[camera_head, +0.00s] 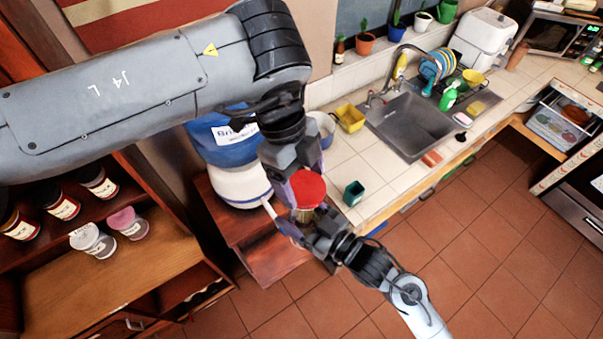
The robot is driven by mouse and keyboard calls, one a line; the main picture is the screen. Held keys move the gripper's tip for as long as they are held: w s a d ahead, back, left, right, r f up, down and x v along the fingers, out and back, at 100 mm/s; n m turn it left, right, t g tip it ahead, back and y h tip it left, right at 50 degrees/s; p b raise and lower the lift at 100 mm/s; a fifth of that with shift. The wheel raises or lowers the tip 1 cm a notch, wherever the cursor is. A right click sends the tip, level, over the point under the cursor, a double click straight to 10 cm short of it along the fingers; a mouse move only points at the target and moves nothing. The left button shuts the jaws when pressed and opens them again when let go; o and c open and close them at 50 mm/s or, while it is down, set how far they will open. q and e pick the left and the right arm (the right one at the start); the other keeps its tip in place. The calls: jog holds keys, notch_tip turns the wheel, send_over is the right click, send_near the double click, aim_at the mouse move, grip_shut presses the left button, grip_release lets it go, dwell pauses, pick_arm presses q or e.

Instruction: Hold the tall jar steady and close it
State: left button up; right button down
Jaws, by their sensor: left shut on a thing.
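A red round lid (307,188) sits in the middle of the view, on top of or just over a small clear jar (304,214); I cannot tell whether it is seated. My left gripper (296,183) comes down from above with its fingers on either side of the red lid, shut on it. My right gripper (295,222) reaches up from the lower right, with its fingers close around the jar's lower part. Its grip is partly hidden, so I cannot tell whether it holds the jar. Most of the jar's body is hidden by the grippers.
A blue and white container (225,150) stands behind my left gripper. Wooden shelves (110,265) with several jars are at left. A tiled counter (345,160) with a sink (412,125) and a green cup (353,193) is to the right. The tiled floor (480,250) is clear.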

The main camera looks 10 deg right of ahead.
pick_arm(q)
jog(key=m, duration=0.2)
jog(key=m+y, duration=0.1)
jog(key=m, duration=0.3)
jog(key=shift+w+d+g+y, duration=0.1)
jog(key=shift+d+g+y, duration=0.15)
jog(key=shift+g+y, duration=0.05)
jog(key=m+y, duration=0.1)
jog(key=m, duration=0.3)
jog(key=shift+d, duration=0.15)
jog(key=m, duration=0.3)
jog(key=shift+y, duration=0.4)
jog(key=o, duration=0.9)
jog(key=shift+r, duration=0.1)
